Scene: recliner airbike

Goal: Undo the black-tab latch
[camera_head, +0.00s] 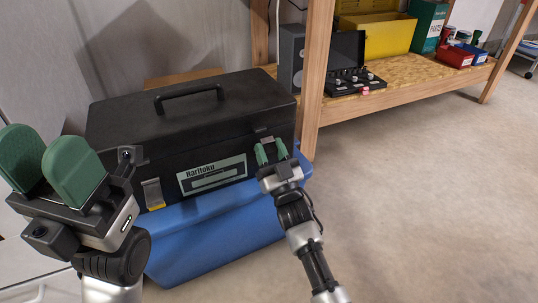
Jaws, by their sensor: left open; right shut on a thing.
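A black toolbox (130,115) with a top handle (190,95) stands on a blue container. Its front has a label reading Haritoku (212,173). A silver latch with a yellow tab (153,195) is at the front left. The black-tab latch (265,140) is at the front right, mostly hidden by my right gripper (271,152). The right gripper's green fingers are at that latch and shut on it. I cannot see whether the latch is fastened. My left gripper (47,165) is open and empty, in the near left, away from the toolbox.
The blue container (215,235) sticks out in front under the toolbox. A wooden shelf post (317,70) stands close to the toolbox's right. The shelf (410,75) holds a black case, a yellow box and red bins. The floor at right (430,190) is clear.

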